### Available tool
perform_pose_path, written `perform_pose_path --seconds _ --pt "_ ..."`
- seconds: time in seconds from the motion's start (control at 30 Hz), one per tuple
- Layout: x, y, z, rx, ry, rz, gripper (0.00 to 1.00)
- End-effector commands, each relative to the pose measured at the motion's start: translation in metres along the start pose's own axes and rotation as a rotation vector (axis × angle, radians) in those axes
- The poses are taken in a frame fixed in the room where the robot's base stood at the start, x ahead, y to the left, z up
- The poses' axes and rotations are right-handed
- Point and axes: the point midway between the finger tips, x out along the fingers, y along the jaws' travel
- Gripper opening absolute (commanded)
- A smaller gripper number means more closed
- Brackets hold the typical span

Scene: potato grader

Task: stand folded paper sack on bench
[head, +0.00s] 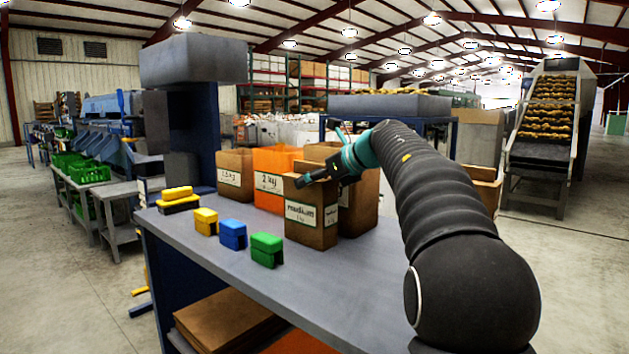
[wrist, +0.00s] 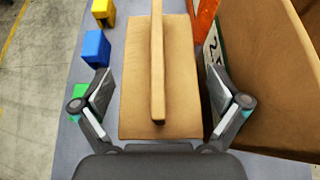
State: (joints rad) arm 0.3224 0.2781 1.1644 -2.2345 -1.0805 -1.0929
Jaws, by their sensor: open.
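A brown paper sack (head: 311,236) labelled "medium" stands upright on the grey bench (head: 190,236), in front of other sacks. From above, the wrist view shows a brown sack top (wrist: 180,100) with a narrow raised fold (wrist: 157,60) running along its middle; it looks like the same sack. My gripper (head: 318,174) is at the top of the "medium" sack in the head view. In the wrist view my gripper (wrist: 158,85) is open, one finger on each side of the sack top, with the fold between them. I cannot tell whether the fingers touch it.
An orange sack (head: 270,202), a brown sack (head: 234,180) and a larger brown sack (head: 366,205) stand close by. Yellow (head: 206,222), blue (head: 233,235) and green (head: 267,250) blocks are at left. Flat brown sheets (head: 222,320) lie below the bench. The bench's near part is clear.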

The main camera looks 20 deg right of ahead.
Motion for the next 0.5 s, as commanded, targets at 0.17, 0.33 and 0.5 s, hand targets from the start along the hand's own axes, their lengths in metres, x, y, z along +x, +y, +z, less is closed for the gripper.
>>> perform_pose_path --seconds 0.17,0.33,0.5 --pt "-0.015 0.000 0.002 -0.001 -0.001 -0.002 0.98" --pt "-0.048 -0.001 0.002 0.000 -0.002 -0.004 0.98" --pt "-0.081 -0.001 0.002 -0.001 -0.002 -0.003 0.98"
